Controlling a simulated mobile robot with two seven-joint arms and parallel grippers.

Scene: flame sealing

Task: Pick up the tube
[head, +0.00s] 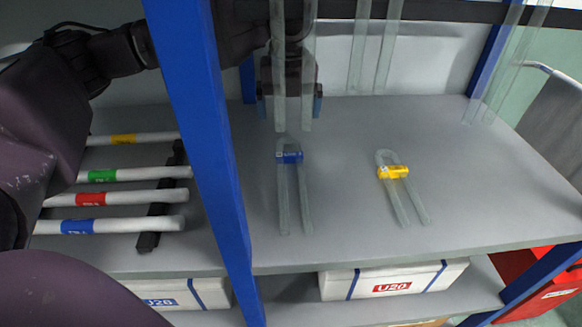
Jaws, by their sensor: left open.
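A clear U-shaped tube with a blue label (289,157) lies on the grey shelf, its bend towards the back. A second clear U-shaped tube with a yellow label (393,172) lies to its right. Several white tubes with coloured bands lie side by side at the left, including a yellow-banded one (123,139), a green one (103,176), a red one (92,199) and a blue one (78,227). My left gripper (290,106) is open, with blue-tipped fingers, just behind the blue-labelled tube in the picture. No tube shows held in it. My right gripper is not in view.
A blue post (203,130) stands between the white tubes and the U-tubes. Clear vertical tubes (280,60) hang in front of my gripper, with more to the right (387,45). White boxes (393,281) sit below. Bare shelf (340,225) lies between the U-tubes.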

